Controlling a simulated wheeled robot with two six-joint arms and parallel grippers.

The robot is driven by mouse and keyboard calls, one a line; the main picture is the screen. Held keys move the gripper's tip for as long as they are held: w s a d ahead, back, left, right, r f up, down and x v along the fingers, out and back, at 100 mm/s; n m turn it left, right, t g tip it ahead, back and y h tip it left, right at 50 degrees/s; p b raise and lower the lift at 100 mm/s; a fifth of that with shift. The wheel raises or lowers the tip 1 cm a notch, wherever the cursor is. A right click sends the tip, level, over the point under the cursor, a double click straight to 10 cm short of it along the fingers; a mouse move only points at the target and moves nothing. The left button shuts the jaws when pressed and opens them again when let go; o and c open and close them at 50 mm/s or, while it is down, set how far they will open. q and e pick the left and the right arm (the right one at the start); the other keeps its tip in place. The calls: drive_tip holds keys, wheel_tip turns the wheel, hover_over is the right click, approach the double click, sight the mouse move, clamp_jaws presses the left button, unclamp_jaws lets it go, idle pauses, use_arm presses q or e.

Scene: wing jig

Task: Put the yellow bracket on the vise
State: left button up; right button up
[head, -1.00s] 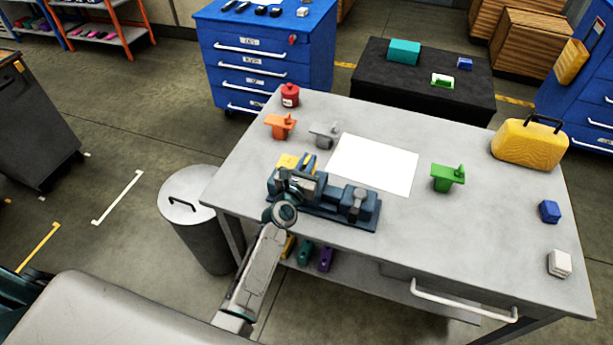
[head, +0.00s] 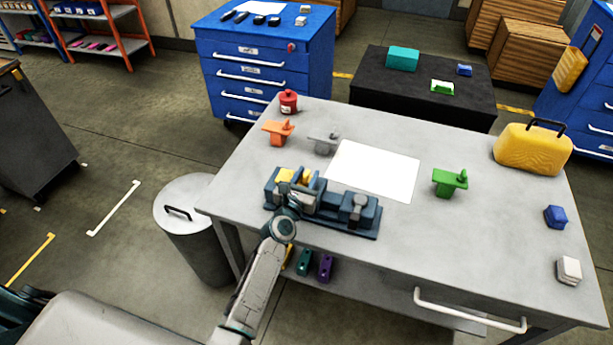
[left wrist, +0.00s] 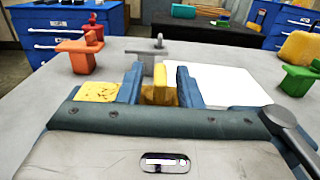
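The dark blue vise (head: 340,218) lies on the grey workbench. The yellow bracket (head: 285,175) is at the vise's left end, its plate low against the vise; its underside contact is hidden. In the left wrist view, its plate (left wrist: 97,92) shows left of my fingers and its upright tab (left wrist: 164,85) stands between them. My left gripper (head: 304,178) is around the tab, close to the right finger, with a narrow gap at the left finger. It looks open. My right gripper is not in view.
An orange bracket (head: 278,131), a grey bracket (head: 324,143) and a red canister (head: 288,101) stand behind the vise. A white sheet (head: 375,170) lies right of them, then a green bracket (head: 449,182). A yellow case (head: 532,150) stands at far right.

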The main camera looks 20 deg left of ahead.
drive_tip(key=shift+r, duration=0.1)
use_arm(q)
drive_tip(key=shift+r+p, duration=0.3)
drive_tip(key=s+b, duration=0.1)
drive_tip(key=s, duration=1.1)
drive_tip(key=shift+a+f, duration=0.15)
drive_tip(key=shift+a, duration=0.25)
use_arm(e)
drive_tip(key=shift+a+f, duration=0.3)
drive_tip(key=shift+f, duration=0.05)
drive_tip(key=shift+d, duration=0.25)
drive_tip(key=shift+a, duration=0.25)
